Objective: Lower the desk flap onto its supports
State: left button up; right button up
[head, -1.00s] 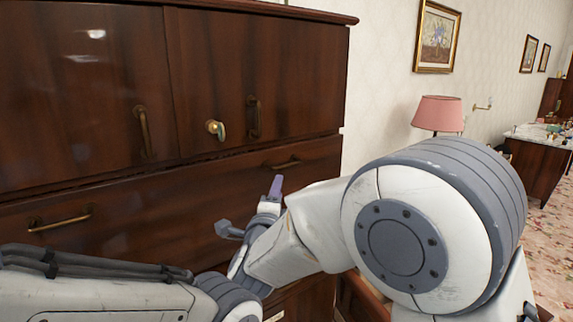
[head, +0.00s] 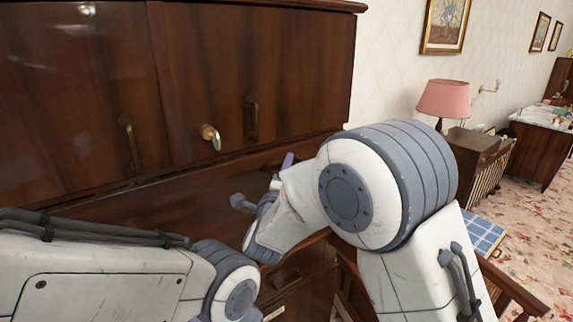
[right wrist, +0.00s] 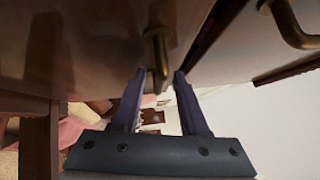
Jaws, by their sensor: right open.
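The desk flap (head: 150,208) is a dark, glossy wooden panel under two cabinet doors. It looks upright or nearly so; its exact tilt is hard to tell. My right gripper (head: 265,181) is in front of its right part, and my arm hides much of the flap. In the right wrist view, a brass handle (right wrist: 160,50) on the dark wood lies at the tips of my open right gripper (right wrist: 158,75), roughly between the fingers. Contact cannot be told. My left arm crosses the lower left, with its gripper out of view. The flap supports are not visible.
A lower drawer with a handle (head: 286,280) is beneath the flap. On the right are a chair with a blue checked seat (head: 484,236), a pink lamp (head: 445,99) and open floral carpet.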

grip_shut()
dwell(1.4)
